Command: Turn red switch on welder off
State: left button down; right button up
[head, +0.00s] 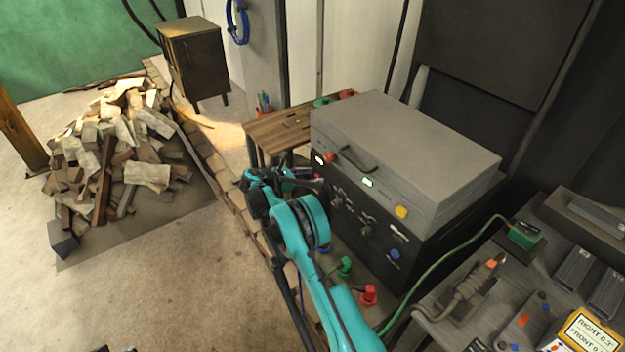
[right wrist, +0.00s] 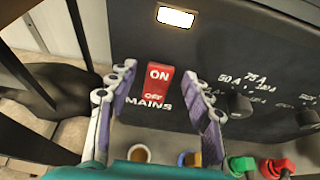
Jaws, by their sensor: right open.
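The welder (head: 410,140) is a large box with a grey lid and a black front panel, right of centre in the head view. In the right wrist view its red switch (right wrist: 160,84) sits upright on the black panel, marked ON at the top and OFF at the bottom, with MAINS printed below. My right gripper (right wrist: 160,95) is open, its two purple-padded fingers left and right of the switch, with nothing between them in its grip. In the head view the right gripper (head: 290,178) is at the panel's left end; I cannot make out the switch there. My left gripper is not in view.
A lit white lamp (right wrist: 175,17) is above the switch. Black dials (right wrist: 240,104) are to its right. Green (right wrist: 243,165) and red (right wrist: 278,168) connectors are low on the panel. A wooden table (head: 275,133) stands behind, and a woodpile (head: 125,145) lies left.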

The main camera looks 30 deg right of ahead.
jog(key=shift+d+f, duration=0.1)
jog(key=shift+d, duration=0.2)
